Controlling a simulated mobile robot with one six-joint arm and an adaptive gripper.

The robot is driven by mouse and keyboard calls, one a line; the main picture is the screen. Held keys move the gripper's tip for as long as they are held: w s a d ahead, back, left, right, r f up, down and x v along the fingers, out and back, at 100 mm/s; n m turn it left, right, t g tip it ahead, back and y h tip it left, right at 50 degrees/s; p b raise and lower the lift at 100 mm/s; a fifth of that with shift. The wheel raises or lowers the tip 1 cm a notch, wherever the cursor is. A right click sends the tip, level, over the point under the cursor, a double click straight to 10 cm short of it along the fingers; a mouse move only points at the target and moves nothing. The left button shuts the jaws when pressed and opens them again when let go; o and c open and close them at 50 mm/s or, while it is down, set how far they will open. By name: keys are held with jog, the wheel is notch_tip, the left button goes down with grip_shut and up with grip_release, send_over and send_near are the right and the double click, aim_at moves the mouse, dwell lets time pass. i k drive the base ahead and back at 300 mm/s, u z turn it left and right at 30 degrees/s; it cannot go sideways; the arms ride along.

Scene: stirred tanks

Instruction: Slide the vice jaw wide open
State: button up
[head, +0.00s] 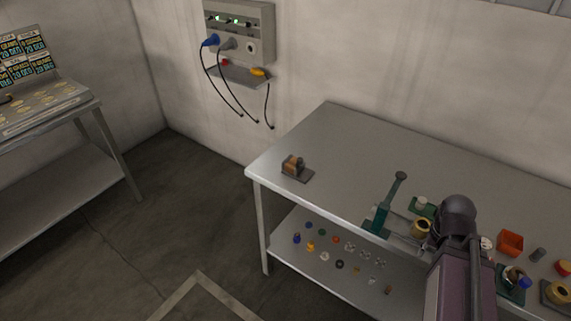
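A green fixture (376,221) stands on the near side of the grey workbench, with a green bar ending in a dark round knob (400,176) rising from it. Pale metal parts lie beside its base; it looks like the vice, but I cannot tell its jaw or how wide it stands. A brass-coloured ring (420,229) sits just right of it, close to my arm. My dark arm joint and purple-grey link cover the bench right of that ring. I cannot make out my gripper.
The workbench (335,140) is bare at its back left, apart from a small dark block with a brown part (293,166). An orange bin (510,243) and several fittings stand right of my arm. Several small parts lie on the lower shelf (290,262). A wall panel (240,30) has hanging cables.

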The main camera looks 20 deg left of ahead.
aim_at(301, 166)
jog(key=u, duration=1.05)
